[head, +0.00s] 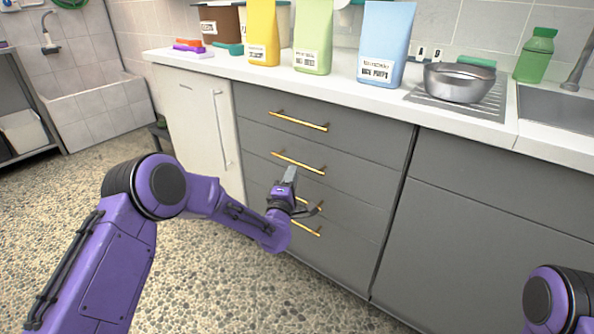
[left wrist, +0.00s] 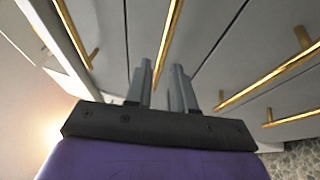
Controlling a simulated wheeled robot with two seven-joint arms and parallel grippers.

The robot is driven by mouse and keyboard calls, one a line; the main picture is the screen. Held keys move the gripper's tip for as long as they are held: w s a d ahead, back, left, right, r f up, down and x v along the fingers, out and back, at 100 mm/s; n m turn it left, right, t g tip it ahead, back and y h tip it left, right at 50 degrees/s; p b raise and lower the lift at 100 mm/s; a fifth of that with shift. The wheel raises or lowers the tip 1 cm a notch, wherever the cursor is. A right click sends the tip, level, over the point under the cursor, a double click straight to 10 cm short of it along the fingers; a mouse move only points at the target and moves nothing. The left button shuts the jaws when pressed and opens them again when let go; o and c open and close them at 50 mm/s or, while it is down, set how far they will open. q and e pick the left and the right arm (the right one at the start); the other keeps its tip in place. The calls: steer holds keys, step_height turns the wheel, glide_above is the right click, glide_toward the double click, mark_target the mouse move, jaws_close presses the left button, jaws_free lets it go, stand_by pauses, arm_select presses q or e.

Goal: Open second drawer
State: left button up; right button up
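A grey drawer stack has several brass bar handles, one above another. The second drawer (head: 262,168) has its handle (head: 298,162) in the head view and looks closed. My left gripper (head: 303,193) is in front of the stack, just below that handle in the picture, with its fingers apart and empty. In the left wrist view the two fingers (left wrist: 161,88) straddle the line of a brass handle, likely the second drawer's (left wrist: 171,38). I cannot tell whether they touch it. My right gripper is out of view.
The top handle (head: 299,120) is above; the third handle (head: 310,203) is partly hidden by my gripper. The counter (head: 330,85) holds bags and a metal pot (head: 459,82). A white cabinet door (head: 195,125) stands left. The pebbled floor (head: 205,285) before the drawers is clear.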

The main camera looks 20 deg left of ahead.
mark_target(297, 164)
arm_select(q)
steer(key=w, duration=0.4)
steer(key=w+r+b, duration=0.1)
steer(key=w, duration=0.1)
steer(key=shift+w+a, duration=0.15)
steer(key=shift+a, duration=0.05)
jaws_close()
steer(key=shift+d+f, duration=0.1)
